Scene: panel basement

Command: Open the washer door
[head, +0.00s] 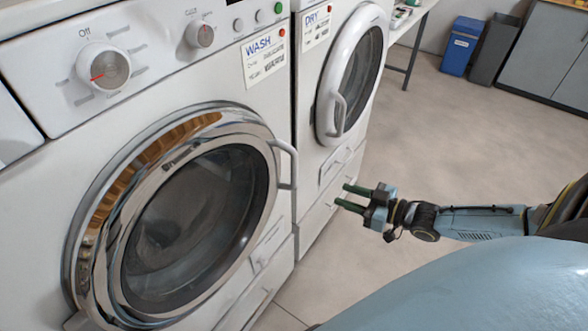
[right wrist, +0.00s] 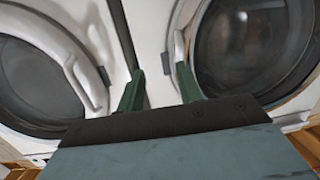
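The washer (head: 150,30) is the white machine marked WASH at the left in the head view. Its round door (head: 190,220) has a wide chrome ring and dark glass and looks closed. A pale bar handle (head: 291,165) stands at the door's right edge. My right gripper (head: 345,197) is open and empty, in front of the dryer's lower part, right of and below the washer handle and apart from it. In the right wrist view its two green fingers (right wrist: 160,88) are spread, with a round door on either side. My left gripper is not in view.
The dryer (head: 318,100) stands right beside the washer, its white-ringed door (head: 350,75) looking closed. Farther back are a table (head: 410,22), a blue bin (head: 461,45), a grey bin (head: 495,50) and grey cabinets (head: 545,50). The floor (head: 460,130) right of the machines is clear.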

